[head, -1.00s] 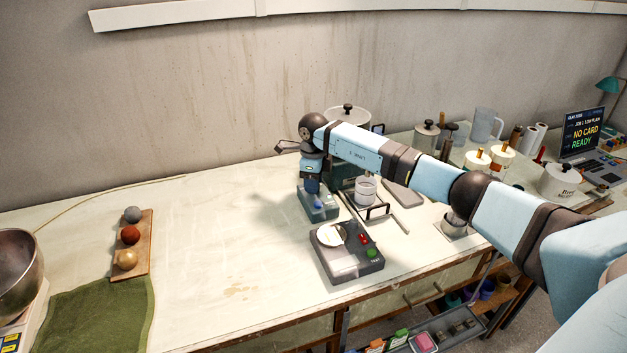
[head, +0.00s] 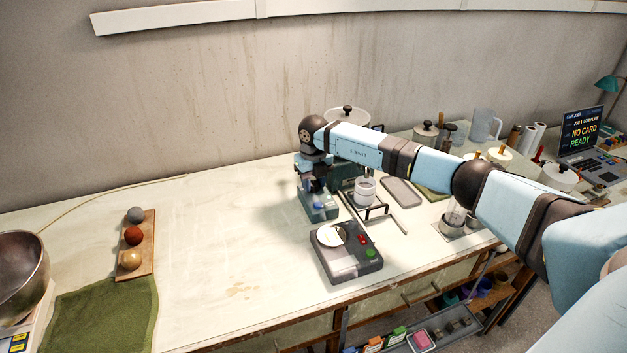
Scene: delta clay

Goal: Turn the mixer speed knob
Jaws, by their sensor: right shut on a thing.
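The mixer is a teal machine whose base (head: 324,212) stands near the middle of the table, partly hidden behind my right arm. A small blue speed knob (head: 318,206) shows on the front of its base. My right gripper (head: 318,196) points down at the knob from above and is shut on it; the fingertips are small and dark, so the exact contact is hard to see. My left gripper is not in view.
A grey device (head: 346,262) with a white disc and red and green buttons stands just in front. A white cup (head: 365,190) is to the right. A wooden board (head: 147,240) with several balls lies left. The table between is clear.

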